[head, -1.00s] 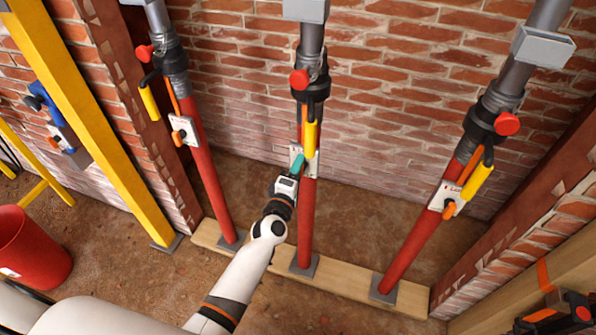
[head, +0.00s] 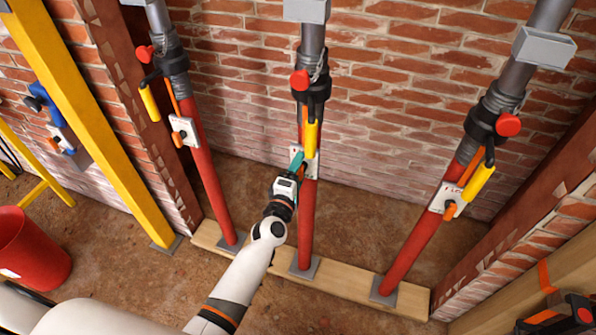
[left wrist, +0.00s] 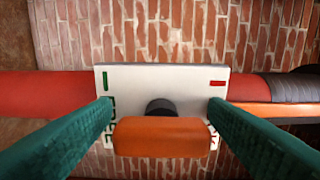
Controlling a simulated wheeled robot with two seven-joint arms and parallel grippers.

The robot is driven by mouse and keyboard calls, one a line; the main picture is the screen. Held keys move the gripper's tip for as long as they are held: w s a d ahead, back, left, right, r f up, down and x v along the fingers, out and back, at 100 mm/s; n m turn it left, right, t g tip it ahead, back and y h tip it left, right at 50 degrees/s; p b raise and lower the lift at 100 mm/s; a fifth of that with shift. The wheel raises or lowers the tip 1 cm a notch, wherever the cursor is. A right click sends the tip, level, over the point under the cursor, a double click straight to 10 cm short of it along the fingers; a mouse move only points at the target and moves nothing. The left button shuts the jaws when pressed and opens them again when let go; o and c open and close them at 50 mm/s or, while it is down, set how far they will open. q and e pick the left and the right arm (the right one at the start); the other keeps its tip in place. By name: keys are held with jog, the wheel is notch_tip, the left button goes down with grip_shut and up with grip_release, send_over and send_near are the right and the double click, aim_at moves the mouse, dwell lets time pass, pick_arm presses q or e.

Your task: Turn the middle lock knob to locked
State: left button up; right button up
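The middle prop (head: 306,225) is a red tube standing upright against the brick wall. Its white lock plate (head: 311,165) is partly covered by my left gripper (head: 297,162) in the head view. In the left wrist view, the plate (left wrist: 175,78) has a green mark at its left and a red mark at its right. The orange lock knob (left wrist: 162,137) lies lengthwise along the prop. My left gripper's teal fingers (left wrist: 160,108) are open, one at each end of the knob; I cannot tell whether they touch it. My right gripper is out of view.
Similar props stand at left (head: 213,190) and right (head: 420,240), each with a plate and orange knob. All rest on a wooden plank (head: 340,287). A yellow handle (head: 310,136) hangs just above the middle plate. A red bucket (head: 32,250) stands at far left.

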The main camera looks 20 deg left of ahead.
pick_arm(q)
jog(key=s, duration=1.2)
jog(key=shift+a, duration=0.2)
